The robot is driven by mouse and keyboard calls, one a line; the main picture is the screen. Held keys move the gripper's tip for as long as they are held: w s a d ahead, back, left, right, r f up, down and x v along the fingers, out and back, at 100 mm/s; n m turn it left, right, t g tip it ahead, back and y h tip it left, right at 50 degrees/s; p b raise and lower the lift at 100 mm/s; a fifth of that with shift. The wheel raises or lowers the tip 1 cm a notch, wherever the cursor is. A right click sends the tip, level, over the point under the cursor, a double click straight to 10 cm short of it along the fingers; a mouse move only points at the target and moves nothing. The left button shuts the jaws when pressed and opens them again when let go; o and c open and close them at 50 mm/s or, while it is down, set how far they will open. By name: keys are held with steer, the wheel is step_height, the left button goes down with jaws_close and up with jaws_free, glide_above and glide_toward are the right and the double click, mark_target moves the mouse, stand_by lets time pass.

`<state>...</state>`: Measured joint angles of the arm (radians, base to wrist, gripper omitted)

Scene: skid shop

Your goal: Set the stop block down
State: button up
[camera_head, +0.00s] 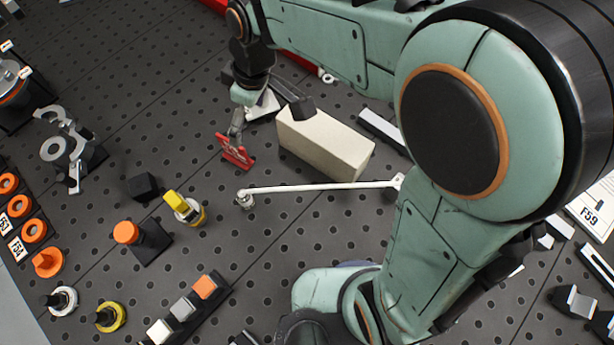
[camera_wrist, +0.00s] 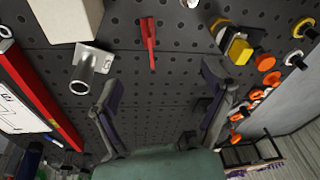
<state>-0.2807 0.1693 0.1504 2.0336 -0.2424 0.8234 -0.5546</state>
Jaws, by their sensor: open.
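My gripper (camera_wrist: 161,80) is open in the wrist view, its two dark fingers wide apart. A small black block (camera_head: 143,186) sits on the plate to the left. I cannot tell for certain which block is the stop block. A red piece (camera_head: 235,152) is just below my gripper, also seen in the wrist view (camera_wrist: 149,42).
A grey bracket with a tube (camera_wrist: 88,68) stands left of the fingers. A white rod (camera_head: 315,186) crosses the plate in front of the cream block. A yellow-topped part (camera_head: 184,207) and an orange-capped post (camera_head: 127,233) stand at left. Bare plate lies between them.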

steer(key=s+d+r+m+h, duration=0.1)
steer(key=s+d+r+m, duration=0.1)
steer(key=s+d+m, duration=1)
steer(key=s+d, duration=0.3)
steer(key=d, duration=0.1)
steer(key=shift+s+d+r+h, duration=0.2)
steer(key=shift+s+r+h, duration=0.05)
steer(key=shift+s+h, duration=0.1)
